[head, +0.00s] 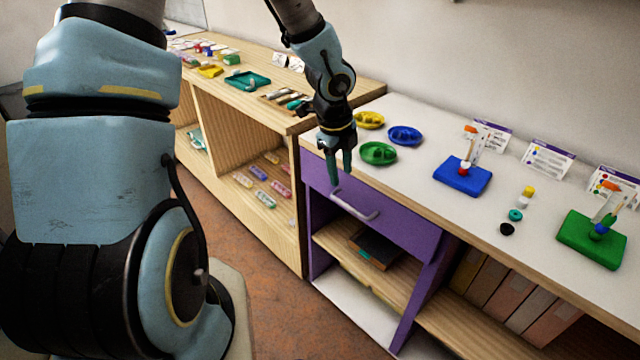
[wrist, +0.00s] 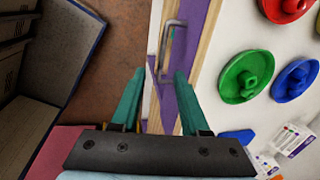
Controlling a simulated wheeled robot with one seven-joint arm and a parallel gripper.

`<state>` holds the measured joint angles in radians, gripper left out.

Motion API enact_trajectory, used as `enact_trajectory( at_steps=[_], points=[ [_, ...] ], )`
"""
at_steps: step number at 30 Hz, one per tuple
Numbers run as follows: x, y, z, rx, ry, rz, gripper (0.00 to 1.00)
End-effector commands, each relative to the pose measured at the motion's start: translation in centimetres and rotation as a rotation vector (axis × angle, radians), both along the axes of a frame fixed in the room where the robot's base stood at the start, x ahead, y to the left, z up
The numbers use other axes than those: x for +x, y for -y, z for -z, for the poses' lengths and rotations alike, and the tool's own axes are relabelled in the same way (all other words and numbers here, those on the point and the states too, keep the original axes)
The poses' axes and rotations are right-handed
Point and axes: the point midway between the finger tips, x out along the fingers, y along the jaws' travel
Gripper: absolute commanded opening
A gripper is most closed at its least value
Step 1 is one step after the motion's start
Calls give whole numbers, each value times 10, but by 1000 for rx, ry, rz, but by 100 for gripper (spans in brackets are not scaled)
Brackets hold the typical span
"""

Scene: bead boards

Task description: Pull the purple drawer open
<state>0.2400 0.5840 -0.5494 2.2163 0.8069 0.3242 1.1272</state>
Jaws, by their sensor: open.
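The purple drawer (head: 382,215) is in the white-topped unit, just under the worktop, and looks closed in the head view. Its grey bar handle (head: 355,206) runs along the front. In the wrist view the handle (wrist: 166,50) lies ahead of the fingertips, with a strip of the purple front (wrist: 192,28) beside it. My gripper (head: 341,180) points down by the left end of the handle. Its two teal fingers are apart and empty in the wrist view (wrist: 158,78). I cannot tell whether a finger touches the handle.
Yellow, blue and green dishes (head: 378,153) stand on the worktop close to my gripper. A blue bead board (head: 462,176) and a green one (head: 592,238) stand further right. A wooden shelf unit (head: 240,150) is on the left. The brown floor (head: 262,295) in front is clear.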

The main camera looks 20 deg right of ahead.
Motion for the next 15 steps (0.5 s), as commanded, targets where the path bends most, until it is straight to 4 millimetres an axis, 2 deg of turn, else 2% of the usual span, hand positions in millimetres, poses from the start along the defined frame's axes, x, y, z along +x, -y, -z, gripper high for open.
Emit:
enact_trajectory(
  at_steps=[1, 5, 15],
  points=[
    [-2, 7, 1, -6, 2, 42, 45],
    [-2, 13, 11, -8, 6, 73, 45],
    [3, 22, 72, -6, 5, 69, 45]
  ],
)
